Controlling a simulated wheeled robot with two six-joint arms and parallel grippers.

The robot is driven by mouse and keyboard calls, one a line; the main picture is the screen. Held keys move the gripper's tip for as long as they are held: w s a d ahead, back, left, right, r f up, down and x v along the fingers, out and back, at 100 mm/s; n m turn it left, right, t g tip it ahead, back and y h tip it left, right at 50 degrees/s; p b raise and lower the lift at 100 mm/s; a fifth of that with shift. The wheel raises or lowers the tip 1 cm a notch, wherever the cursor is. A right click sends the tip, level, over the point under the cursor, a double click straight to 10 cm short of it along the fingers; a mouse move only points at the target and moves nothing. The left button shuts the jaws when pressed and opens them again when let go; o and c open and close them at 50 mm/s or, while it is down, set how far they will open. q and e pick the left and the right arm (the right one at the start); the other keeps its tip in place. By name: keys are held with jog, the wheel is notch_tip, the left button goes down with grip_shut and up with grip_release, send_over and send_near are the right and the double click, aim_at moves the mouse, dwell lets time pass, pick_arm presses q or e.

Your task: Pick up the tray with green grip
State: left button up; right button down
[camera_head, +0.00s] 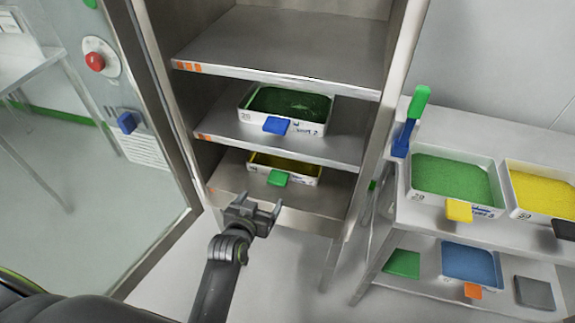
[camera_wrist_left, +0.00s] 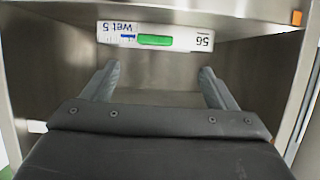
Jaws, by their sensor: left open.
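The tray with the green grip (camera_head: 305,181) is a white tray holding yellow material on the lowest visible shelf of the open cabinet. Its green grip (camera_head: 278,177) sticks out at the front. In the left wrist view the tray's white front (camera_wrist_left: 186,39) appears upside down, with the green grip (camera_wrist_left: 155,40) between the finger directions. My left gripper (camera_head: 258,204) is open and empty, in front of the shelf and apart from the grip. Its two spread fingers also show in the left wrist view (camera_wrist_left: 159,71). My right gripper is not in view.
A tray with a blue grip (camera_head: 300,125) and dark green material sits on the shelf above (camera_head: 345,147). The top shelf (camera_head: 270,60) is empty. A glass door (camera_head: 110,190) stands open at left. A rack (camera_head: 400,215) at right holds several coloured trays.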

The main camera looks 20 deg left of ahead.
aim_at(276, 185)
pick_arm(q)
jog(key=b+x, duration=0.1)
jog(key=x, duration=0.1)
jog(key=b+x, duration=0.3)
jog(key=shift+w+d+f, duration=0.1)
jog(key=shift+w+f, duration=0.2)
jog(key=shift+f, duration=0.1)
jog(key=shift+w+f+b, duration=0.1)
jog(key=shift+w+b, duration=0.6)
jog(key=shift+b, duration=0.05)
jog(key=shift+w+d+f+b, duration=0.1)
jog(key=shift+w+f+b, duration=0.15)
jog(key=shift+b, duration=0.2)
jog(key=shift+w+d+f+b, duration=0.15)
jog(key=shift+w+f+b, duration=0.4)
jog(key=shift+b, duration=0.5)
jog(key=shift+w+d+f+b, duration=0.1)
jog(key=shift+w+f+b, duration=0.15)
jog(key=shift+b, duration=0.2)
jog(key=shift+w+d+f+b, duration=0.15)
jog(key=shift+w+b, duration=0.15)
jog(key=shift+b, duration=0.15)
jog(key=shift+b+x, duration=0.75)
jog(key=shift+x, duration=0.15)
jog(key=shift+r, duration=0.2)
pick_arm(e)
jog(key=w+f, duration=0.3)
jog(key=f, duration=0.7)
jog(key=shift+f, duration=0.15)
